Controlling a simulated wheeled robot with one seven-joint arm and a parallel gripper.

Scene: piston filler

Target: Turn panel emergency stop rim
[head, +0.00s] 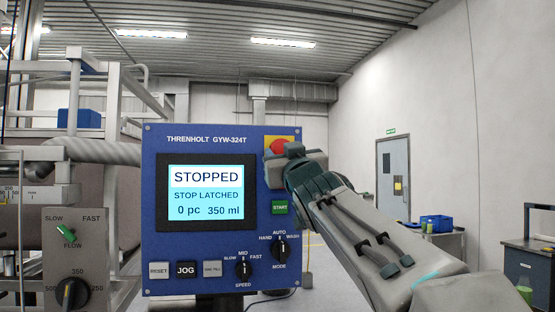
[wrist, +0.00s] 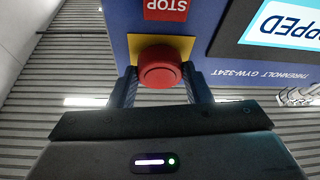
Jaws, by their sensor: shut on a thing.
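The red emergency stop button (head: 277,147) sits on a yellow plate at the upper right of the blue control panel (head: 152,215). In the wrist view the button's round red head (wrist: 160,68) is between my two fingers. My gripper (head: 290,152) covers much of the button in the head view. In the wrist view my gripper (wrist: 160,84) is shut on the rim, one finger on each side. The panel screen (head: 206,193) reads STOPPED, STOP LATCHED, 0 pc, 350 ml.
A green START button (head: 280,208) lies just below my gripper, with a MODE knob (head: 280,248) under it. A SPEED knob (head: 243,268) and several push buttons line the panel's bottom. A grey box with a FLOW switch (head: 66,233) stands at left.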

